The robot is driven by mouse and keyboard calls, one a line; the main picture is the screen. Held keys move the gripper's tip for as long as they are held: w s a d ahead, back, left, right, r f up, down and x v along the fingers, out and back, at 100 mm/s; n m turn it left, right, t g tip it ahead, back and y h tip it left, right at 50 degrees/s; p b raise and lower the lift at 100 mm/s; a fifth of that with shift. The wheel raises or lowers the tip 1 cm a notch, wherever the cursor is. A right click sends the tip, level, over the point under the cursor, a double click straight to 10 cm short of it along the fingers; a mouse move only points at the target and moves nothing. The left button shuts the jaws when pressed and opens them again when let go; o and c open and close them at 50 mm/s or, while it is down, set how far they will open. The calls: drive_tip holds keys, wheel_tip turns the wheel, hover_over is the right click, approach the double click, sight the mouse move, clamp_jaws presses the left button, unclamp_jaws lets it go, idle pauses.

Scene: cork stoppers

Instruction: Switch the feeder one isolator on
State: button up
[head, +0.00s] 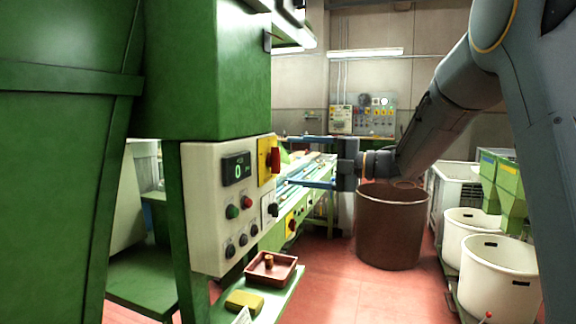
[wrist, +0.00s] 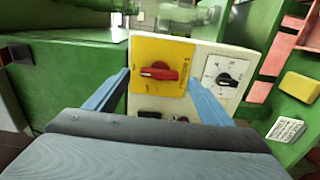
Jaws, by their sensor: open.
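A yellow isolator plate with a red rotary handle (head: 275,158) is on the side of the white control box. In the wrist view the same red handle (wrist: 158,72) lies across the picture on its yellow plate (wrist: 150,50), which has small lettering I cannot read. In the head view the handle stands roughly upright. My gripper (head: 292,183) is open and empty, its blue fingers pointing at the box. In the wrist view my gripper's fingers (wrist: 158,82) appear on either side of the handle, apart from it.
A white dial plate with a black knob (wrist: 228,80) is beside the yellow plate. The box front has a display (head: 238,169) and buttons. Below are a red tray with a cork (head: 270,268) and a yellow block (head: 244,301). A brown bin (head: 390,230) stands behind.

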drive_tip(key=v, duration=0.3)
drive_tip(key=shift+s+d+b, duration=0.1)
drive_tip(key=shift+d+b, duration=0.25)
drive_tip(key=shift+b, duration=0.05)
